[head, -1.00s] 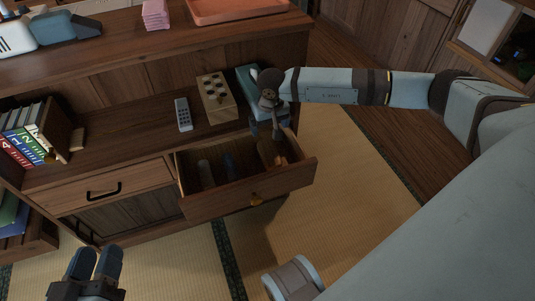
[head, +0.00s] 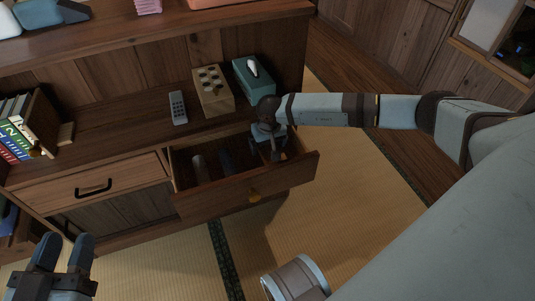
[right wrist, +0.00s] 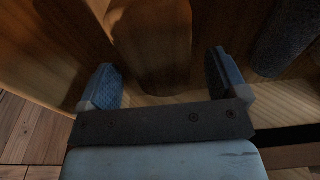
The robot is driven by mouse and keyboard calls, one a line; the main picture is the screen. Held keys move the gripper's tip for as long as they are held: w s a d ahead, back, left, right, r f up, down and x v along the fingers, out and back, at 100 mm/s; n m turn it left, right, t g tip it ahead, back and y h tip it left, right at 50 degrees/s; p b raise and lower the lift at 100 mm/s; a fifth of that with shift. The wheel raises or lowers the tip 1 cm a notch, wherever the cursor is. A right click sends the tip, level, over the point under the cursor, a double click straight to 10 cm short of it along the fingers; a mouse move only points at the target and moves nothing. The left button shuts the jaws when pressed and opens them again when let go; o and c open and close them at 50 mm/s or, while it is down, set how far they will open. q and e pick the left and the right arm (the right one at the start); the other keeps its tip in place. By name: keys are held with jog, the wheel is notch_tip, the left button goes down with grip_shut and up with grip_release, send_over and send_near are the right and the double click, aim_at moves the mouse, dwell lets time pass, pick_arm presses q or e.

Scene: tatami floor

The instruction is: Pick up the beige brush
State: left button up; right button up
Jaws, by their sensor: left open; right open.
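The open drawer (head: 245,191) holds several long items. A tan-brown rounded piece (right wrist: 150,45), apparently the beige brush, lies between and beyond the fingers in the right wrist view. In the head view my right gripper covers that spot. My right gripper (head: 267,153) is open and points down into the right part of the drawer; its two blue fingertips also show in the right wrist view (right wrist: 163,72). I cannot tell whether they touch the piece. My left gripper (head: 67,252) is open and empty, low at the left, away from the drawer.
A dark blue item (head: 227,161) and a greyish item (head: 199,168) lie further left in the drawer. On the shelf above are a remote (head: 178,108), a wooden box with holes (head: 213,93) and a teal tissue box (head: 255,82). Tatami floor (head: 330,205) is free in front.

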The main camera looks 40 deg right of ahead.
jog(key=shift+r, duration=0.1)
jog(key=shift+c, duration=0.9)
jog(key=c, duration=0.7)
jog(key=shift+c, duration=1.2)
